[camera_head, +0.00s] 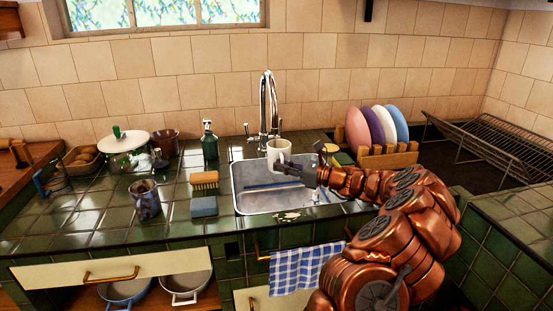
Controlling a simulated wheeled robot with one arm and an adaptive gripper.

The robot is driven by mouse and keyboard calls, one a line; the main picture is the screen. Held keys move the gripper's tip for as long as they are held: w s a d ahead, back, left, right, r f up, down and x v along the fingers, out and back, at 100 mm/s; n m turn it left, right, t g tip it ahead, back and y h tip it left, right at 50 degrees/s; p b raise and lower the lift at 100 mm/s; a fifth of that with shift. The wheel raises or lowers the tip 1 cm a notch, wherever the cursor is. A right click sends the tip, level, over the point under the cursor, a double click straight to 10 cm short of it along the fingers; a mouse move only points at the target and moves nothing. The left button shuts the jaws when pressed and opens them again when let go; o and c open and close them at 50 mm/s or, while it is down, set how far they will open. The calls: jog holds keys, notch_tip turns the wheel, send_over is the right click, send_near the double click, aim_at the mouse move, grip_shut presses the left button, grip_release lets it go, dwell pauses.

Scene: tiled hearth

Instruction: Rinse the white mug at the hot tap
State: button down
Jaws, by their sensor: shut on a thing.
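The white mug (278,151) is held upright over the sink (262,200), just below the chrome tap (268,100). My gripper (290,168) comes in from the right and is shut on the mug at its right side, near the handle. The tap's spout arches above the mug. I cannot tell whether water is running. Small handles stand on either side of the tap's base. The inside of the mug is mostly hidden.
A wooden rack (385,158) with coloured plates is at the right. A dark patterned cup (146,199) stands further left. A checked towel (305,269) hangs in front.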

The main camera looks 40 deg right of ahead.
jog(key=s+a, duration=0.2)
jog(key=a, duration=0.5)
jog(key=shift+s+a+b, duration=0.25)
jog(key=shift+s+b, duration=0.15)
jog(key=shift+b, duration=0.05)
dwell(0.4)
jog(key=shift+r, duration=0.1)
dwell(1.2)
jog(key=s+a+r+p, duration=0.1)
jog(key=a+r+p, duration=0.1)
jog(key=a+r, duration=0.1)
jog(key=shift+s+a+r, duration=0.4)
jog(key=shift+a, duration=0.4)
dwell(0.6)
